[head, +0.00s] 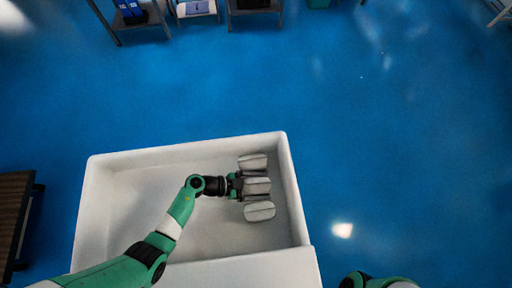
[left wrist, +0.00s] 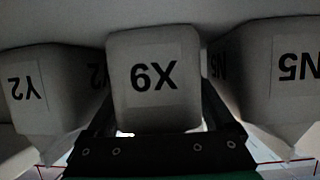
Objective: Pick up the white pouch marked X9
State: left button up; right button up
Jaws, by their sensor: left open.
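The white pouch marked X9 (left wrist: 150,105) is in the middle of the left wrist view, its label upside down. In the head view it is the middle one of three pouches (head: 257,187) in a row. My left gripper (head: 238,186) is right at its left end. In the left wrist view the dark fingers of my left gripper (left wrist: 160,112) stand apart, one on each side of the X9 pouch. They are open; whether they touch it cannot be told. My right gripper is out of view.
A pouch marked Y2 (left wrist: 28,90) and one marked N5 (left wrist: 285,75) flank X9 closely. All lie near the right wall of a large white basin (head: 135,158); its left part is empty. A brown table (head: 14,210) stands at the left.

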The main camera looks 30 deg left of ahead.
pick_arm(q)
jog(key=shift+w+d, duration=0.1)
jog(key=shift+d, duration=0.1)
jog(key=c, duration=1.2)
